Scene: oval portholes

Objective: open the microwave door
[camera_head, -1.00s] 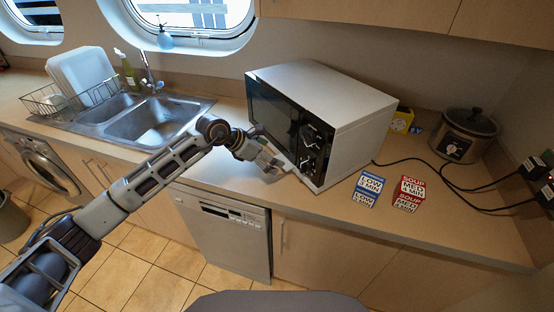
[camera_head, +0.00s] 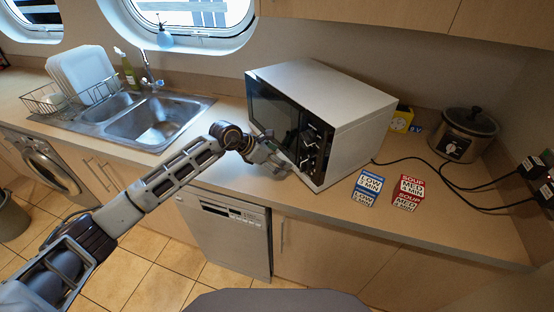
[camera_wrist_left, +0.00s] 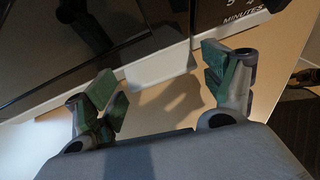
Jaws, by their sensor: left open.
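The microwave (camera_head: 345,115) stands on the worktop with a pale casing and a dark front. Its door (camera_head: 270,110) looks shut, with the control panel and dials (camera_head: 316,140) to its right. My left gripper (camera_head: 282,163) is low in front of the microwave, near where the door meets the panel. In the left wrist view the gripper (camera_wrist_left: 162,78) is open. A pale block (camera_wrist_left: 160,67) on the microwave front, perhaps the handle or door button, shows between and just beyond the fingertips. I cannot tell whether they touch it. My right gripper is not in view.
A sink (camera_head: 150,122) and dish rack (camera_head: 75,92) are at the left. A slow cooker (camera_head: 465,135) with cables stands at the right. The worktop before the cards is clear.

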